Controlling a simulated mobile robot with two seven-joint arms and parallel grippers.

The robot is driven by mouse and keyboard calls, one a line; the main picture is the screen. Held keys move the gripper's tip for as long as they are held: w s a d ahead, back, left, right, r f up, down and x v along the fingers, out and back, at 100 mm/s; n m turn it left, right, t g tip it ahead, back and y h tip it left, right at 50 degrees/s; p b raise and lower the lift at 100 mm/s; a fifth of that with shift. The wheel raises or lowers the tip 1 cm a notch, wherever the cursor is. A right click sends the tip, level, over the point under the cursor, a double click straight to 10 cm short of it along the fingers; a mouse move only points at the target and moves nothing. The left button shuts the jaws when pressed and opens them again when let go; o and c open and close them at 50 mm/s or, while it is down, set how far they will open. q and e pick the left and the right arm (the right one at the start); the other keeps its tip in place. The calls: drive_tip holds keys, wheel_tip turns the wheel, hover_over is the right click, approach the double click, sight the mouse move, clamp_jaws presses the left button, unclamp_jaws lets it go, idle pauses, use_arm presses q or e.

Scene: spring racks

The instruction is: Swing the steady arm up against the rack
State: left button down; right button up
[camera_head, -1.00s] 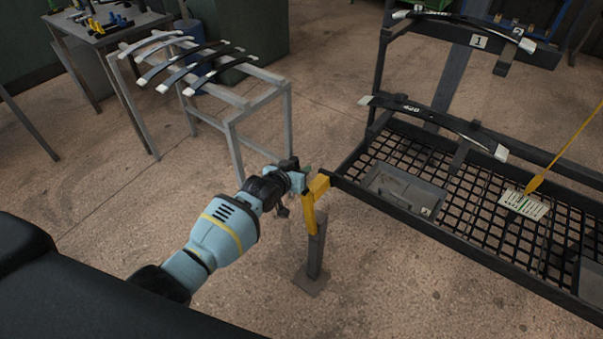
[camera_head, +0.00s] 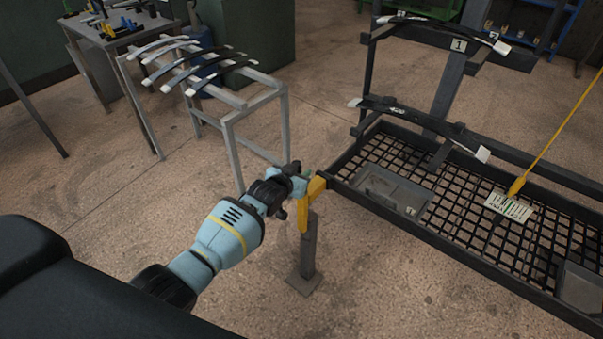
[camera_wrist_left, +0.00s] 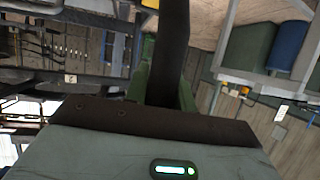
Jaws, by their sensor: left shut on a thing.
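The steady arm (camera_head: 305,216) is a yellow bracket on top of a short dark post (camera_head: 308,250) that stands on the floor. Its upper end is at the near left corner of the black rack (camera_head: 385,217); I cannot tell whether the two touch. My left gripper (camera_head: 306,178) is shut at the top of the steady arm and hides part of it. In the left wrist view a dark bar (camera_wrist_left: 171,50) runs between the green fingers of my left gripper (camera_wrist_left: 166,85). My right gripper is not in view.
The rack has a mesh deck with grey trays (camera_head: 392,187) and a label card (camera_head: 508,206), plus leaf springs (camera_head: 425,127) on its crossbars. A grey stand (camera_head: 256,107) with several springs is at the left. Open floor lies between them.

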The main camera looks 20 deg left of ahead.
use_arm(q)
drive_tip(key=shift+d, duration=0.35)
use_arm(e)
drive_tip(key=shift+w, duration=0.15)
use_arm(q)
drive_tip(key=c, duration=1.2)
unclamp_jaws()
drive_tip(key=shift+s, duration=0.1)
drive_tip(key=shift+o, duration=0.2)
drive_tip(key=shift+a, duration=0.1)
drive_tip(key=shift+s+r, duration=0.3)
drive_tip(key=shift+s, duration=0.15)
drive_tip(key=p+v, duration=0.2)
drive_tip(key=v, duration=0.4)
drive_tip(key=shift+s, duration=0.35)
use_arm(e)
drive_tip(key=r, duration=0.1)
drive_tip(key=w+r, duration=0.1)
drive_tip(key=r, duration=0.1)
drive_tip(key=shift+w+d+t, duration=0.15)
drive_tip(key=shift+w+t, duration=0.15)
use_arm(q)
drive_tip(key=shift+a, duration=0.1)
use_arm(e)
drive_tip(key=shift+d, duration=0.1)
